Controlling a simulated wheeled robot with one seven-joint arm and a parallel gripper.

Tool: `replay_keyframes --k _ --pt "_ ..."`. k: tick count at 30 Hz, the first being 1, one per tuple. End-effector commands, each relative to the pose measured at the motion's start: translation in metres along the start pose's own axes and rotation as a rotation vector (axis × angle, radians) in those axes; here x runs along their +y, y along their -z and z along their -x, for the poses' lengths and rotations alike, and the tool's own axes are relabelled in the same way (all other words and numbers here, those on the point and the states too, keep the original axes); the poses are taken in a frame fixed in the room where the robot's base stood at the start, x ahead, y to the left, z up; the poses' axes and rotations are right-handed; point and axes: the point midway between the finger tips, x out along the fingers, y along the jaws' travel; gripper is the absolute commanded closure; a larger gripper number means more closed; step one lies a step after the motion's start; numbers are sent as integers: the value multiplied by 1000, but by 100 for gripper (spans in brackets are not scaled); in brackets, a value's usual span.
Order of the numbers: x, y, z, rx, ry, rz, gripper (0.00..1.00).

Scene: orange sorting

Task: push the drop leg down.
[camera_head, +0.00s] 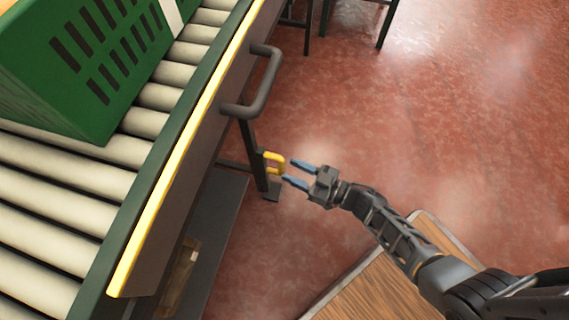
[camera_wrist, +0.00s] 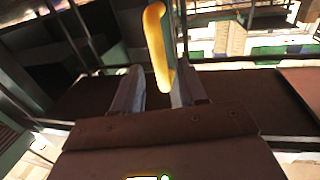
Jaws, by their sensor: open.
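The drop leg (camera_head: 250,148) is a dark post below the conveyor's side, with a flat foot at its lower end near the floor. A yellow handle (camera_head: 275,157) sticks out from the leg. My gripper (camera_head: 290,172) is open, its two blue-grey fingers pointing left at the handle from close by. In the wrist view, the yellow handle (camera_wrist: 158,48) stands tall at the top middle, in line with the gap between my fingers (camera_wrist: 156,88). I cannot tell whether the fingers touch it.
The roller conveyor (camera_head: 48,226) fills the left, with a yellow edge strip and a dark grab handle (camera_head: 262,90) on its side. A green crate (camera_head: 100,105) stands on the rollers. A wood-topped surface (camera_head: 375,290) lies at the bottom right. The red floor is clear to the right.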

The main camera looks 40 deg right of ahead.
Motion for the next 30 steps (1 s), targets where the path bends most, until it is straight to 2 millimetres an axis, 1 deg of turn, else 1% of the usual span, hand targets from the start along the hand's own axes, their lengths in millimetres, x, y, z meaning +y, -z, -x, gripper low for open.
replay_keyframes --k 1,3,8,12,26,28,30 --pt "0 1 9 -2 0 0 58" --pt "-1 0 18 -2 1 -1 58" --pt "0 0 32 -1 1 0 58" --pt "0 0 34 -1 1 0 58" --pt "0 0 34 -1 1 0 58" --pt "0 0 36 -2 -2 3 58" --pt "0 2 42 -7 -14 14 58"
